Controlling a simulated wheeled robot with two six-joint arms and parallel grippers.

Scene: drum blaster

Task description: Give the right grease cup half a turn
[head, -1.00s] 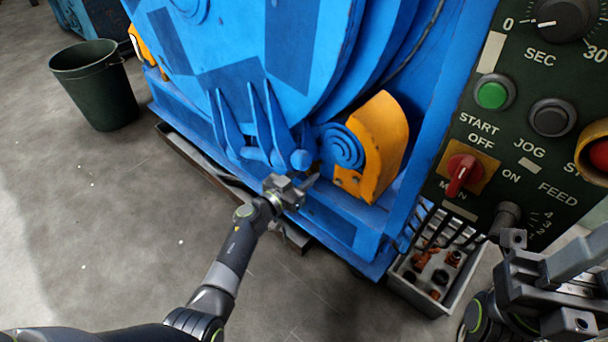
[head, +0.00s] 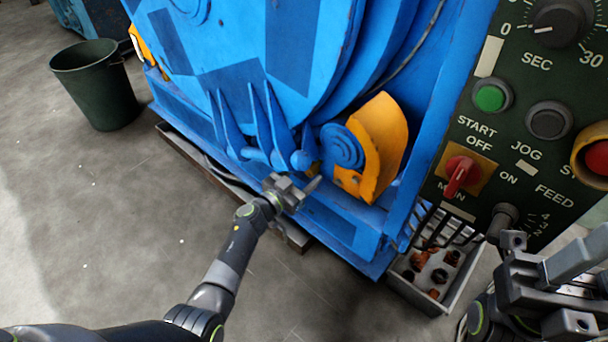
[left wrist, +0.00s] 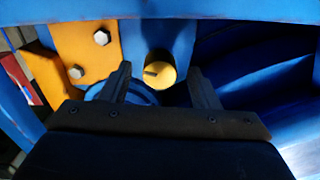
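A round yellow cap with a dark mark on its face, which looks like the grease cup (left wrist: 158,72), shows in the left wrist view. It sits on the blue machine, beside the yellow bracket. My left gripper (left wrist: 163,82) is open, its two dark fingers on either side of the cap in that view, with no clear contact. In the head view my left gripper (head: 300,188) is low at the machine's front, below the blue round boss; the cup is hard to make out there. My right gripper (head: 545,275) is at the lower right, away from the machine; its fingertips are unclear.
The blue machine (head: 290,55) fills the middle, with an orange guard (head: 385,140) near my left gripper. A control panel (head: 515,150) stands at the right. A grey crate (head: 432,290) holding small parts is below it. A dark green bucket (head: 95,85) stands on open floor at left.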

